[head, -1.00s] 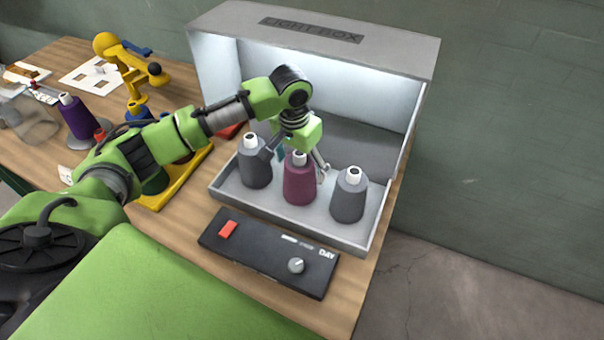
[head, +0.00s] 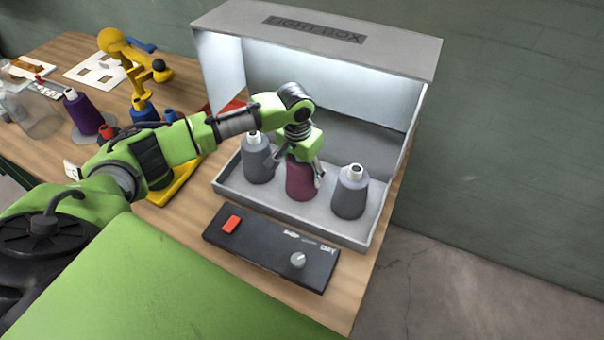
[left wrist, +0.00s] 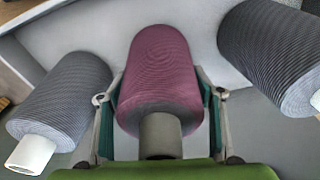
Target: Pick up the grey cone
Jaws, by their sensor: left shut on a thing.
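A maroon cone (head: 300,188) stands in the middle of the light box tray, with a grey cone (head: 256,165) to its left and another grey cone (head: 350,195) to its right. My left gripper (head: 301,170) is lowered over the maroon cone, its fingers shut on that cone's two sides. The wrist view shows the maroon cone (left wrist: 165,70) between the fingers, with a grey cone (left wrist: 65,100) on the left and one (left wrist: 275,50) on the right, both outside the fingers. The gripper hides the maroon cone's top in the head view. My right gripper is not in view.
The light box (head: 420,58) has walls and a roof around the cones, and a low front lip. A black control panel (head: 270,247) lies before it. A yellow stand (head: 172,188), a purple cone (head: 83,115) and a yellow figure (head: 125,50) are on the left.

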